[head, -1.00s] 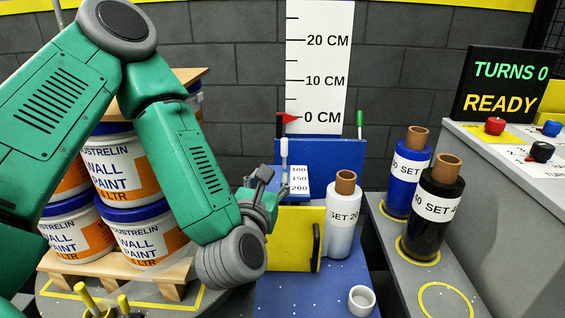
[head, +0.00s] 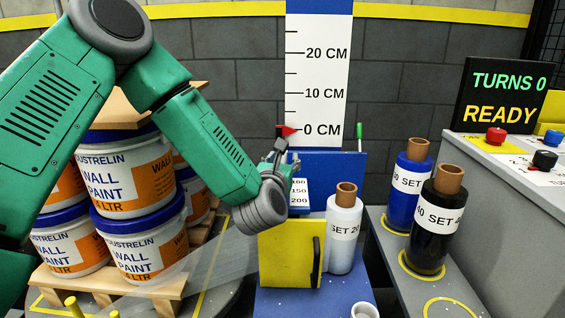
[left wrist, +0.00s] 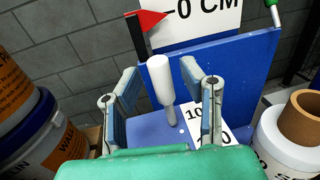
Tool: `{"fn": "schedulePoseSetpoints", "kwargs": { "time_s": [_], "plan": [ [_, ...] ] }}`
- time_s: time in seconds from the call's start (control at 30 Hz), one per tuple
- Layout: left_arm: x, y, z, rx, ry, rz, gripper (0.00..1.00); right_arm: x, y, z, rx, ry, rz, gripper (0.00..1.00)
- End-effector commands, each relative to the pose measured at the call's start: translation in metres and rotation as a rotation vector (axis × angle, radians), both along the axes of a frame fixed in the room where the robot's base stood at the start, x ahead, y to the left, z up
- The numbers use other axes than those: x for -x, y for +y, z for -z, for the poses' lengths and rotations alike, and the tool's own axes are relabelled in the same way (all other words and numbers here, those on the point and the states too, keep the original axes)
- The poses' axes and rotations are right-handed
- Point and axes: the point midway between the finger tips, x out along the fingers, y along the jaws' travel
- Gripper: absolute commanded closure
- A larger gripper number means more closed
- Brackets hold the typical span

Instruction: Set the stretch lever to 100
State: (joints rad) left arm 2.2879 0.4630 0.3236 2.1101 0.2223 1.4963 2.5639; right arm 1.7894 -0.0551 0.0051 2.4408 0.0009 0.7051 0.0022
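The stretch lever is a white rounded knob on a grey stem (left wrist: 161,82), upright in the left wrist view. Its scale card (head: 300,196) reads 100, 150, 200; it also shows in the left wrist view (left wrist: 205,128), partly covered by a finger. My left gripper (head: 280,150) is at the lever, in front of the blue panel (head: 340,172). In the left wrist view my left gripper (left wrist: 158,70) is open, one finger on each side of the knob, with gaps visible. In the head view the gripper hides the lever, so its exact setting is unclear. My right gripper is not in view.
A yellow door (head: 287,255) and a white film roll (head: 344,235) stand below the lever. Blue (head: 408,185) and black (head: 432,240) rolls stand right. Paint pails (head: 140,245) are stacked left. A red pointer (head: 289,131) marks 0 CM. The display (head: 506,97) reads TURNS 0, READY.

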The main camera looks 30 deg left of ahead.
Motion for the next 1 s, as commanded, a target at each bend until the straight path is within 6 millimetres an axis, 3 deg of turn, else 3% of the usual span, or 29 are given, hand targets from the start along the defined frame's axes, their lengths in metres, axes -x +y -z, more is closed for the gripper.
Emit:
{"fn": "schedulePoseSetpoints", "kwargs": {
  "time_s": [0.27, 0.4, 0.73, 1.0],
  "plan": [
    [-0.002, 0.003, 0.001, 0.004, 0.001, 0.000, 0.64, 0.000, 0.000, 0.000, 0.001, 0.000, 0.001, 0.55],
    [-0.002, 0.004, 0.001, 0.004, 0.000, 0.000, 1.00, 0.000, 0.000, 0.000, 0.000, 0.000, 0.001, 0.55],
    [-0.002, 0.005, 0.001, 0.014, 0.017, -0.004, 1.00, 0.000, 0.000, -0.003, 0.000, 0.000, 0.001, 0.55],
    [-0.009, 0.010, -0.002, 0.081, 0.123, -0.002, 1.00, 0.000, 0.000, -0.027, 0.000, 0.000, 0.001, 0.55]
  ]
}}
